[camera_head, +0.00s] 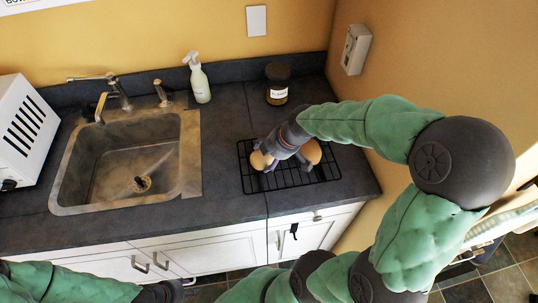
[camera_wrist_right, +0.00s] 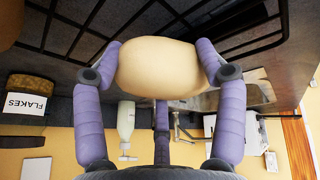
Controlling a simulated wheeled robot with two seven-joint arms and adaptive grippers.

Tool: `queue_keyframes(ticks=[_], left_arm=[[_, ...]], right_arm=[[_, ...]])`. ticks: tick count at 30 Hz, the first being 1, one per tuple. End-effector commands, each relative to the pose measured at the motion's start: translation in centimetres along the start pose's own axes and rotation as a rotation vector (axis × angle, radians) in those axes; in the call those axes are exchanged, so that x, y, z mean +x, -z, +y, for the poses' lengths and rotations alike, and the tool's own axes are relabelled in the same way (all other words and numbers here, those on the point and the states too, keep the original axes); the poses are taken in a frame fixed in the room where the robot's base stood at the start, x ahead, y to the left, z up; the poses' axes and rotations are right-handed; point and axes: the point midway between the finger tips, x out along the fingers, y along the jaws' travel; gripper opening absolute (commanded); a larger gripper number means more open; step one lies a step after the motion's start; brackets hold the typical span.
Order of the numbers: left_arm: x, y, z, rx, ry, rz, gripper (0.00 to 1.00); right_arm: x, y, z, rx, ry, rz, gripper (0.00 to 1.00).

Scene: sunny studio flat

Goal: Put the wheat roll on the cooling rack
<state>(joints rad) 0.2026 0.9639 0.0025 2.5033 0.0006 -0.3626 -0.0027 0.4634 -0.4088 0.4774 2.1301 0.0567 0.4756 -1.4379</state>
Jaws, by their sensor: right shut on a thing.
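My right gripper (camera_head: 268,161) is over the left part of the black wire cooling rack (camera_head: 246,181), its purple fingers pointing down. In the right wrist view the gripper (camera_wrist_right: 160,72) is shut on a pale tan roll (camera_wrist_right: 155,65), with a finger on each side. The roll shows partly in the head view (camera_head: 259,160); fingers cover the rest. The rack's bars (camera_wrist_right: 243,42) show behind the roll; I cannot tell whether the roll touches them. Part of my left arm shows at the bottom left of the head view; its gripper fingers are not seen.
A second, browner roll (camera_head: 312,152) is on the rack right of the gripper, partly hidden. A sink (camera_head: 75,185) is left. Counter in front of the rack is clear.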

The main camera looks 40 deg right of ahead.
Motion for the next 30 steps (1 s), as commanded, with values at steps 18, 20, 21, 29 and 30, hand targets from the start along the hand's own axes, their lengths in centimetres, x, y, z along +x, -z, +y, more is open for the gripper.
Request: queue_keyframes(ticks=[18,20,21,29,30], left_arm=[[0.2,0.0,-0.1,0.000,0.000,0.000,0.40],[0.1,0.0,-0.1,0.000,0.000,0.000,0.40],[0.1,0.0,0.0,0.000,0.000,0.000,0.40],[-0.9,0.0,0.3,0.000,0.000,0.000,0.40],[-1.1,0.0,0.4,0.000,0.000,0.000,0.40]], right_arm=[[0.1,-0.1,-0.1,0.000,0.000,0.000,0.96],[0.1,0.0,0.0,0.000,0.000,0.000,0.96],[0.0,0.0,0.0,0.000,0.000,0.000,0.96],[-3.5,0.1,0.2,0.000,-0.006,0.001,0.96],[-4.4,0.1,0.2,0.000,-0.006,0.000,0.96]])
